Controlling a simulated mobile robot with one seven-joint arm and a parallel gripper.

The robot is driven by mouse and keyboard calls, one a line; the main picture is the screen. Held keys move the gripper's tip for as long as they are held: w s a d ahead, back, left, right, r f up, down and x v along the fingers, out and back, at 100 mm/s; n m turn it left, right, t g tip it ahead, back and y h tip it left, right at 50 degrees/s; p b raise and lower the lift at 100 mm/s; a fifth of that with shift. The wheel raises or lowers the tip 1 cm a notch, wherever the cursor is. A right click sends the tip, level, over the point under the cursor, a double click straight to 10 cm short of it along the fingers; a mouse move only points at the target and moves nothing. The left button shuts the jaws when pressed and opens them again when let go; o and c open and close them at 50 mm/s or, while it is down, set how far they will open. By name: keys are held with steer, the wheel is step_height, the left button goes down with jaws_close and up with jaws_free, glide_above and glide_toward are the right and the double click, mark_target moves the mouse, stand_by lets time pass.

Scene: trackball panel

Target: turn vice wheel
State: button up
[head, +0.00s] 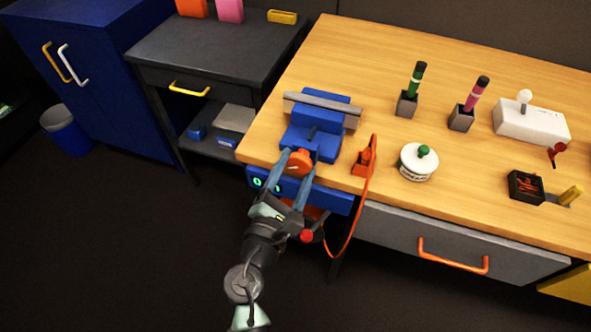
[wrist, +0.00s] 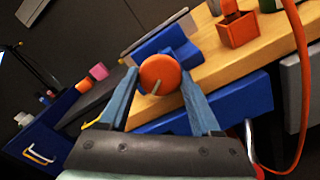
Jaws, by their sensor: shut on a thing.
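The blue vice (head: 312,138) stands at the left front corner of the wooden table, with a grey jaw plate across it. Its orange wheel (head: 299,164) faces the front edge, and a small handle stub shows on it in the wrist view (wrist: 160,73). My gripper (head: 301,170) reaches up from the front, its two blue fingers on either side of the wheel. In the wrist view my gripper (wrist: 158,80) has the wheel between its fingertips, shut on it. The wheel hides part of the vice body behind it.
Right of the vice are an orange holder with a looped cable (head: 371,165), a white jar with a green knob (head: 418,162) and two marker stands. A grey drawer (head: 460,245) with an orange handle is below the tabletop. A dark side table (head: 225,50) stands left.

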stand_by(0.3)
steer(key=o, duration=1.3)
steer(key=shift+o, duration=0.2)
